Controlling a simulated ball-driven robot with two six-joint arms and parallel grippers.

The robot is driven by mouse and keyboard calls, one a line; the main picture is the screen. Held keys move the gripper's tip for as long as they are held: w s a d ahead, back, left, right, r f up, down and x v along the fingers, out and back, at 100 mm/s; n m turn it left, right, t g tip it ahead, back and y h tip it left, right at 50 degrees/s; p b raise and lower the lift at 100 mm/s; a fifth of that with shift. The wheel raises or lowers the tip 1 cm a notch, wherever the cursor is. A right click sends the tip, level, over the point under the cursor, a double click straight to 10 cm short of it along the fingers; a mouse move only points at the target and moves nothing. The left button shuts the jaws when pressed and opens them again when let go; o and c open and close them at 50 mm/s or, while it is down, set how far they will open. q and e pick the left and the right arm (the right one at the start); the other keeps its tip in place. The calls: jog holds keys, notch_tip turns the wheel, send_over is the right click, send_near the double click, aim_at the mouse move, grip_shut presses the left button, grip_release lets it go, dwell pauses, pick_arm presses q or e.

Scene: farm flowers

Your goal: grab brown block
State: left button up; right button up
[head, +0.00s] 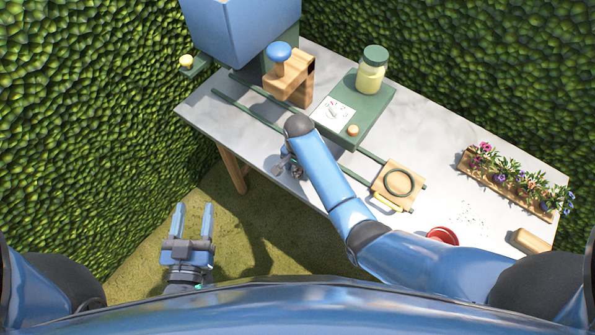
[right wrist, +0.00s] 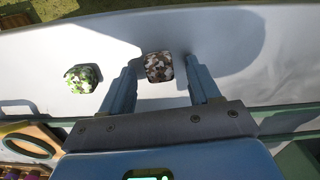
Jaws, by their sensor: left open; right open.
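A brown-and-white mottled block (right wrist: 159,66) lies on the grey tabletop in the right wrist view. It shows between the fingertips of my right gripper (head: 287,164), which is open and points down near the table's front edge. I cannot tell whether the fingers touch the block. A green-and-white mottled block (right wrist: 83,78) lies to the left of the fingers in that view. I cannot make out either block in the head view, where my right arm and gripper cover that area. My left gripper (head: 193,222) is open and empty over the grass, off the table.
Green rails (head: 255,118) run along the table. A wooden stand with a blue knob (head: 279,52), a yellow jar (head: 372,72) and a wooden ring plate (head: 398,184) stand around. A flower planter (head: 505,189), red dish (head: 442,236) and tan block (head: 530,241) are at the right.

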jog(key=c, duration=1.1)
jog(key=shift+r, duration=0.1)
